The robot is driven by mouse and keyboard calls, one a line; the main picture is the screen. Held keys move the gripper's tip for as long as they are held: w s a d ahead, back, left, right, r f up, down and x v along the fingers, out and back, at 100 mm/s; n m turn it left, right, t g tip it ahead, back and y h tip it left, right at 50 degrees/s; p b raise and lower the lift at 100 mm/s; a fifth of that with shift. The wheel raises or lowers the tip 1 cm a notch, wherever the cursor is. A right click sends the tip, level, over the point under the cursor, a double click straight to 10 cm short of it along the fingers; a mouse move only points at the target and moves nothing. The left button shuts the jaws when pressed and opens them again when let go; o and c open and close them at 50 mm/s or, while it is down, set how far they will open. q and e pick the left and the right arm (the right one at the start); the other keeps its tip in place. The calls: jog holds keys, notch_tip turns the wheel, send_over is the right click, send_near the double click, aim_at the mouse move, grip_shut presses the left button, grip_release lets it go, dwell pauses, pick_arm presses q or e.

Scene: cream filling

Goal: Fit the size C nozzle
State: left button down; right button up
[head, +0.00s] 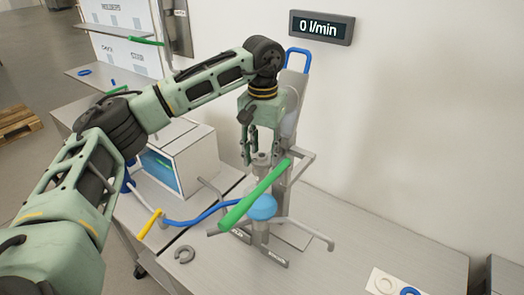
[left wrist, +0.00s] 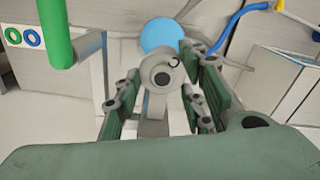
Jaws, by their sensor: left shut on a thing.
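My left gripper (head: 249,155) points down over the filling machine (head: 289,125), beside its green lever (head: 255,195). It is shut on a grey round metal part (left wrist: 163,72), which shows between the two green-grey fingers (left wrist: 163,100) in the left wrist view. I cannot read a size on this part or tell whether it touches the machine. A blue round piece (head: 262,207) is just below, and it also shows in the left wrist view (left wrist: 161,36). A grey open ring (head: 185,254) lies on the table. My right gripper is not in view.
A blue hose with a yellow handle (head: 149,223) crosses left of the machine. A white box with a blue panel (head: 183,155) stands behind it. A display (head: 321,28) reads 0 l/min. A card with rings (head: 374,278) lies at the front right.

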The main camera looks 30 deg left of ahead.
pick_arm(q)
jog(key=c, duration=1.5)
grip_release()
jog(key=o, duration=0.5)
jog(key=shift+w+d, duration=0.15)
jog(key=shift+c, duration=0.2)
jog(key=shift+r, duration=0.15)
jog(key=shift+r+p, duration=2.5)
jog(key=shift+r, duration=0.85)
jog(key=shift+f, duration=0.15)
